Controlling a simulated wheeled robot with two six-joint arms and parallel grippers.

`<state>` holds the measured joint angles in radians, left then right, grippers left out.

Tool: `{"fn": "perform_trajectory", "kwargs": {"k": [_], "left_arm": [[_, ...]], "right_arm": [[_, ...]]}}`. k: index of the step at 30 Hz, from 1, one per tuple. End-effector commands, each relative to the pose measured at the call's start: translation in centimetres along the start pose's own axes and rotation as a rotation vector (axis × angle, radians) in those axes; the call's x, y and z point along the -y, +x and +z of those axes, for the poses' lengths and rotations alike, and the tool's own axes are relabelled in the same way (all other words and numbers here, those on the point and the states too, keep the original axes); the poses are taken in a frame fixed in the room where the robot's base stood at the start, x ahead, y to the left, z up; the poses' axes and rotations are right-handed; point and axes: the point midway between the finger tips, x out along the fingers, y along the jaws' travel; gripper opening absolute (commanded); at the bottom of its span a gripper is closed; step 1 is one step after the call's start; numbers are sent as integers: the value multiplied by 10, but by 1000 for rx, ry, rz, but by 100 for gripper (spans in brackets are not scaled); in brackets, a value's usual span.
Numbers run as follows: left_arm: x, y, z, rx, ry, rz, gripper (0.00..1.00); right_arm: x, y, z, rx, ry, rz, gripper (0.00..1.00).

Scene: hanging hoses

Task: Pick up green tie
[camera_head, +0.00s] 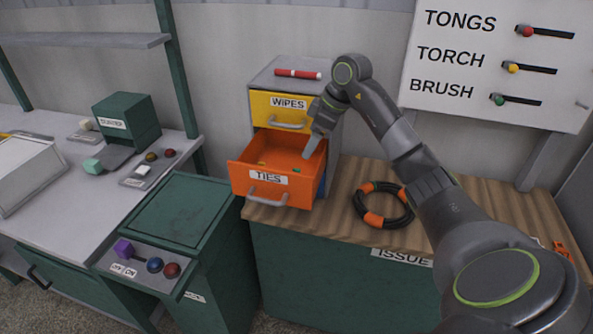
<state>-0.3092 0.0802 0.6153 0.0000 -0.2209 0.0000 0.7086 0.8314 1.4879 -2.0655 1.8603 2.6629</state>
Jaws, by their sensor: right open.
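The orange drawer labelled TIES (245,178) is pulled open below the yellow WIPES drawer. Inside it lie small ties: a green tie (296,170) near the front right and a yellowish one (262,163) further left. My right gripper (308,154) reaches down over the right side of the open drawer, just above and behind the green tie, apart from it as far as I can tell. It is open, with nothing seen between its fingers. My left gripper is not in view.
A black hose coil with orange bands (372,219) lies on the wooden bench (335,230) right of the drawer. A red marker-like stick (298,73) lies on the drawer cabinet. A green box with knobs (180,212) stands left.

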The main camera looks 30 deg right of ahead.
Motion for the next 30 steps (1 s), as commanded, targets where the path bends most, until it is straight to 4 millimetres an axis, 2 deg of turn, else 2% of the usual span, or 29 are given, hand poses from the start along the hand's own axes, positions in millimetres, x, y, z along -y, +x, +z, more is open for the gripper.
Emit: {"fn": "perform_trajectory", "kwargs": {"k": [3, 7, 15, 21, 24, 30], "left_arm": [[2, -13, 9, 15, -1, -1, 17], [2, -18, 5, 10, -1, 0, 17], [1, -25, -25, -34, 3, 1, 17], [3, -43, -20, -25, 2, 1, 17], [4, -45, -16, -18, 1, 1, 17], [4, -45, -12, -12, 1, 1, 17]], "right_arm": [[2, 24, -1, 0, 1, -6, 67], [1, 45, -1, 0, 1, -4, 67], [2, 63, 0, 0, 0, -3, 67], [6, 89, 2, 0, 2, -5, 67], [4, 102, 2, 0, 1, -3, 67], [4, 110, 3, 0, -1, 0, 67]]}}
